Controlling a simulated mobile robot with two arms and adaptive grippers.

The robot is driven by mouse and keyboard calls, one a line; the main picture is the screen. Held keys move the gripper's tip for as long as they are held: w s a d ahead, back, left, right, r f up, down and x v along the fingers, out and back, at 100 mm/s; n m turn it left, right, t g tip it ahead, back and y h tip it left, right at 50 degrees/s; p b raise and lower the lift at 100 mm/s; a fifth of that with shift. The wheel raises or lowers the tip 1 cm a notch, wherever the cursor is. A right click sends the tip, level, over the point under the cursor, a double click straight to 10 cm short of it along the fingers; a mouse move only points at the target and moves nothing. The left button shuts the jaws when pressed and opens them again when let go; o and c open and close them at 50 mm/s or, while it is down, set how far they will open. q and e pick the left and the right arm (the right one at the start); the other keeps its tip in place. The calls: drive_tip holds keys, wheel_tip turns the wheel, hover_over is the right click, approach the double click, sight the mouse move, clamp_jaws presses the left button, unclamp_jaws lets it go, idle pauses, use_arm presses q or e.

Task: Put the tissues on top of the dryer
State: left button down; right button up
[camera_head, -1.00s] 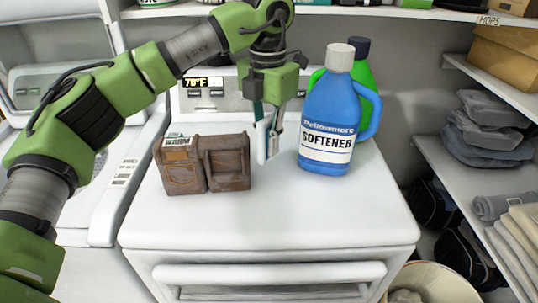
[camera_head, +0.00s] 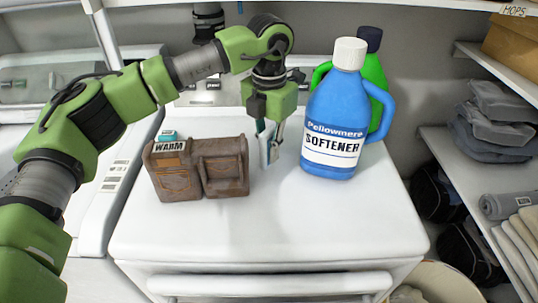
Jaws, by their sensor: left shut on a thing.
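The white dryer (camera_head: 300,236) fills the lower middle, with its flat top facing me. My left gripper (camera_head: 269,150) points down over the back middle of the dryer top. It is shut on a thin white and bluish item (camera_head: 264,152), probably the tissues, mostly hidden by the fingers. The item's lower end is close to the dryer top; I cannot tell whether it touches. My right gripper is not in view.
A brown box-like holder (camera_head: 198,170) stands on the dryer left of the gripper. A blue softener bottle (camera_head: 335,120) stands right of it, with a green bottle (camera_head: 378,78) behind. The dryer top's front is clear. Shelves with folded cloths (camera_head: 495,120) are at the right.

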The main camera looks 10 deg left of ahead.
sight(269, 129)
use_arm(q)
wheel_tip(269, 129, down, 3)
drive_tip(key=shift+r, duration=0.1)
drive_tip(key=c, duration=2)
unclamp_jaws()
drive_tip(key=shift+f, duration=0.2)
drive_tip(key=shift+c, duration=0.2)
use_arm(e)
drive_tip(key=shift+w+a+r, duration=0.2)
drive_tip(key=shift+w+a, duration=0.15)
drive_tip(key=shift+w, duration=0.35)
use_arm(q)
drive_tip(key=shift+r, duration=0.15)
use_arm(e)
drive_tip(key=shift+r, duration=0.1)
use_arm(q)
drive_tip(key=shift+r, duration=0.25)
wheel_tip(269, 129, up, 11)
drive_tip(key=shift+f+b, duration=0.2)
drive_tip(key=shift+b, duration=0.4)
drive_tip(key=shift+r, duration=0.5)
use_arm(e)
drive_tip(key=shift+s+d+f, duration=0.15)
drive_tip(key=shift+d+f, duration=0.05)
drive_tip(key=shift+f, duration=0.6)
use_arm(q)
drive_tip(key=shift+r, duration=0.1)
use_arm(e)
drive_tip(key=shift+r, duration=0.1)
